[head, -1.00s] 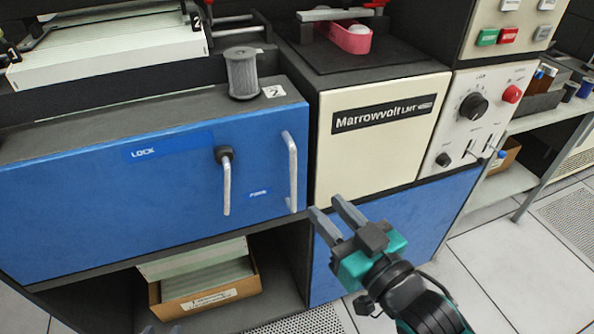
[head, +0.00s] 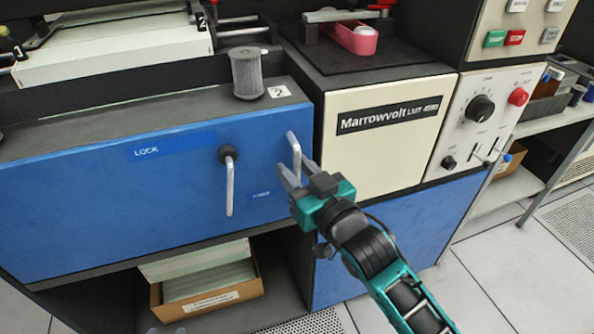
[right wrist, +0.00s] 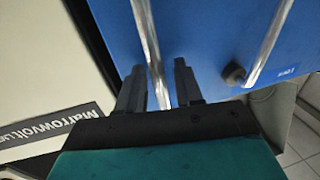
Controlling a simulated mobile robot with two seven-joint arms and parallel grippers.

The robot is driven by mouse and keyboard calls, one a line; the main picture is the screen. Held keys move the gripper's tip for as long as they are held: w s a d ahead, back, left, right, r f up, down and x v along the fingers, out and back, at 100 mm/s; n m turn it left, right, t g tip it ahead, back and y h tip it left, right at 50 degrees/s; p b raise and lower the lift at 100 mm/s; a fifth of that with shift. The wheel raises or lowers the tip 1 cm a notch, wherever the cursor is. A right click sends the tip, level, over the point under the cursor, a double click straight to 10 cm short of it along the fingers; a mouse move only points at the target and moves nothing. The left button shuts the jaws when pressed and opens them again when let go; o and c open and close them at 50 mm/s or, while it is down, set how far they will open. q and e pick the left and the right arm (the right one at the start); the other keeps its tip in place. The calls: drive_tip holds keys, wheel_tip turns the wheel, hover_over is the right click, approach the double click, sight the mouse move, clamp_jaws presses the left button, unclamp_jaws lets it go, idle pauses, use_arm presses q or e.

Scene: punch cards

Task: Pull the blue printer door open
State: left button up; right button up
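The blue printer door (head: 110,205) is a wide panel at the left in the head view and looks shut. Its upright metal handle (head: 293,143) is near the door's right end. Left of it a metal lock lever (head: 230,190) hangs down from a dark knob. My right gripper (head: 294,172) is at the handle's lower part. In the right wrist view the handle (right wrist: 146,35) runs between its two dark, spread fingers (right wrist: 160,78); I cannot tell whether either touches it. Small grey tips at the head view's bottom edge may be my left gripper (head: 166,330).
A cream panel (head: 380,150) marked Marrowvolt is right of the door. A grey ribbed cylinder (head: 247,73) stands on the ledge above it. An open shelf below holds a cardboard box of cards (head: 210,300). Tiled floor (head: 500,270) is clear at the right.

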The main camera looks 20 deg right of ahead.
drive_tip(key=shift+c, duration=0.4)
clamp_jaws()
